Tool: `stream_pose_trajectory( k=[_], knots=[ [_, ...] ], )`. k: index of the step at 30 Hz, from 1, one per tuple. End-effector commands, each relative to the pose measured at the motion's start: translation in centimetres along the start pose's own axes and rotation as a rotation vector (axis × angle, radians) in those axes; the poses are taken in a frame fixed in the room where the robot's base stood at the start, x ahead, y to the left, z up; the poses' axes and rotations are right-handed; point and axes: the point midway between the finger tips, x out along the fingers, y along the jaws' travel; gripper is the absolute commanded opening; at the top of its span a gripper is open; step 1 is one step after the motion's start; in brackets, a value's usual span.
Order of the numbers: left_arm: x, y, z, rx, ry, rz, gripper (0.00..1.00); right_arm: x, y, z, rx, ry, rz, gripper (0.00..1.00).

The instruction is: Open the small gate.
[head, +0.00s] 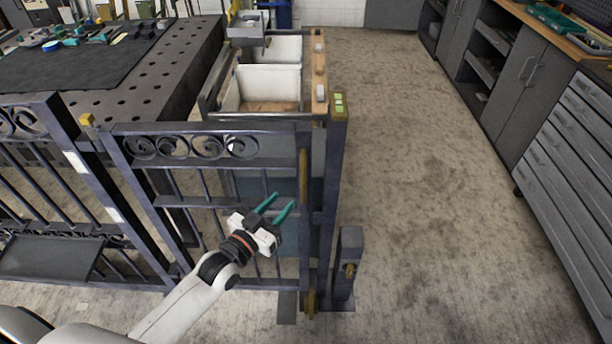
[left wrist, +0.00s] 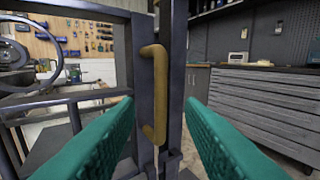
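The small gate (head: 215,130) is a dark metal frame with scrolls under its top rail and upright bars below. It looks shut against the post (head: 335,160) on its right. A brass pull handle (head: 303,180) stands upright on the gate's right edge. In the left wrist view the brass handle (left wrist: 153,95) is ahead, between my open fingers and beyond their tips. My left gripper (head: 279,208) has green fingers spread apart, empty, left of the handle and apart from it. My right gripper is in neither view.
A short dark post (head: 349,262) with a brass piece stands right of the gate post. A fixed fence panel (head: 70,190) is at left. Behind the gate are a perforated table (head: 150,80) and white bins (head: 270,85). Open floor (head: 430,180) lies at right, before grey drawers (head: 575,150).

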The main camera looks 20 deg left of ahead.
Motion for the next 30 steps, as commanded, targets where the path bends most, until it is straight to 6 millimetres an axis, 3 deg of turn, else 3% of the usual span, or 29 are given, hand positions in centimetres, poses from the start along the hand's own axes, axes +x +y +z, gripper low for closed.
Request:
stream_pose_trajectory(
  k=[9,15,27,30],
  knots=[
    [6.5,0.0,0.2,0.000,-0.002,0.000,0.35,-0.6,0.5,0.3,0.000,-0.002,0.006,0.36],
    [9.0,0.0,0.0,0.000,0.000,0.000,0.35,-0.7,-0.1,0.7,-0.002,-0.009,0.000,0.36],
    [9.8,-0.1,0.0,0.000,0.001,0.000,0.35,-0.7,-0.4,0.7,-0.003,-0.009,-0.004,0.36],
    [9.8,0.0,0.0,0.000,0.001,0.000,0.21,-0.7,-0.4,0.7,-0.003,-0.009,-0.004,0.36]
  ],
)
